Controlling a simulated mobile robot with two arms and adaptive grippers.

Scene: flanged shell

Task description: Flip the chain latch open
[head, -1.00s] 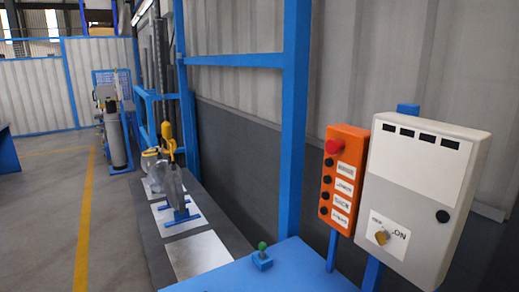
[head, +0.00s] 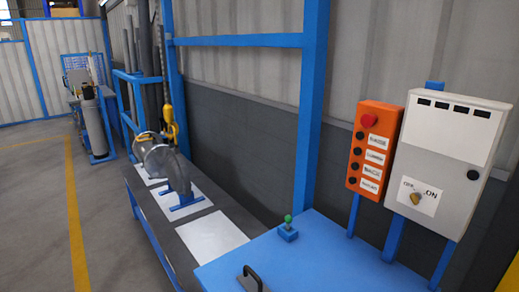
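I cannot make out a chain latch. A grey gas cylinder (head: 96,132) stands upright in a blue cart (head: 107,157) at the far left, too small to show any latch on it. A yellow hoist hook (head: 169,125) hangs on a chain beside a grey flanged shell (head: 178,172). The shell sits on a blue stand over a white plate on the long dark bench. Neither of my grippers is in view.
A blue table (head: 270,265) with a green-knobbed lever (head: 288,230) and a black handle (head: 251,277) fills the near front. An orange button box (head: 374,148) and grey switch cabinet (head: 447,160) stand at right. Clear floor with a yellow line (head: 75,215) lies left.

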